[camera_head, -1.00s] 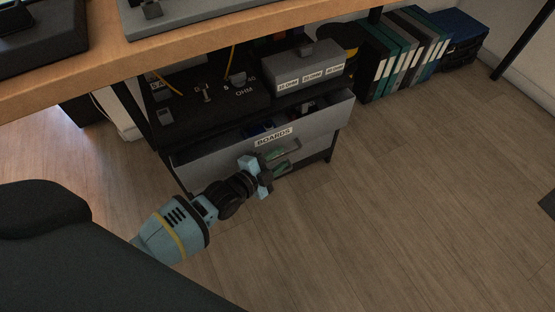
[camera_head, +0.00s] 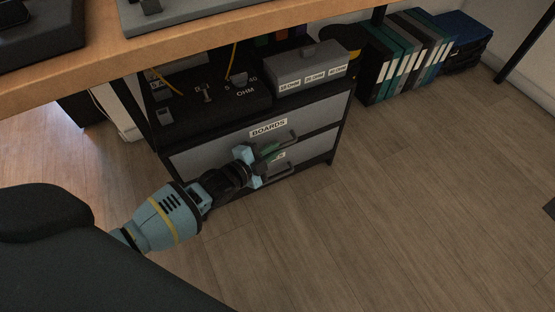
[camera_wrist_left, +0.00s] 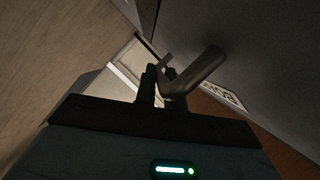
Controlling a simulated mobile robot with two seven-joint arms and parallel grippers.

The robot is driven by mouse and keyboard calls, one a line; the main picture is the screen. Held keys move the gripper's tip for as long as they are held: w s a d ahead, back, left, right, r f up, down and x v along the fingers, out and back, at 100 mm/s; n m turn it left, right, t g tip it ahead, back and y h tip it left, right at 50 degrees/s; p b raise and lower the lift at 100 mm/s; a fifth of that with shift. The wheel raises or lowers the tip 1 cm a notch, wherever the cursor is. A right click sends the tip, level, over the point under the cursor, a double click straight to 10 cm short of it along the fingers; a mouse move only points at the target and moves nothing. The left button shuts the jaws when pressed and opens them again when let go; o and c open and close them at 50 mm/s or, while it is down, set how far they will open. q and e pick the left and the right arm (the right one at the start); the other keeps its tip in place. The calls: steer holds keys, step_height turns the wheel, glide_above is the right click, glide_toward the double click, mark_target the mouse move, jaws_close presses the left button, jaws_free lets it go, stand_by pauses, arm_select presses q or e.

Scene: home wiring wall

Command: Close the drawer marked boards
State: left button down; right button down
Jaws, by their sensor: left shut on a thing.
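The drawer marked BOARDS (camera_head: 215,149) is the upper grey drawer in the black cabinet under the bench. Its front sits close against the cabinet, and no inside shows in the head view. Its label (camera_head: 268,128) faces out. My left gripper (camera_head: 265,161) is at the front of this drawer, shut on its bar handle (camera_head: 287,139). In the left wrist view, the handle (camera_wrist_left: 200,76) runs out from the fingers (camera_wrist_left: 158,88), with part of the label (camera_wrist_left: 222,95) beside it. The fingers hide part of the handle. My right gripper is not in view.
A lower drawer (camera_head: 314,150) sits just below, its label partly covered by my gripper. A grey labelled box (camera_head: 310,68) stands on the cabinet. The bench edge (camera_head: 200,43) overhangs it. Binders (camera_head: 400,60) stand to the right. The floor (camera_head: 420,190) in front is clear.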

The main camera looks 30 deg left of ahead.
arm_select(q)
steer(key=c, duration=1.5)
jaws_free()
steer(key=shift+p+v, duration=1.85)
steer(key=shift+v, duration=2.1)
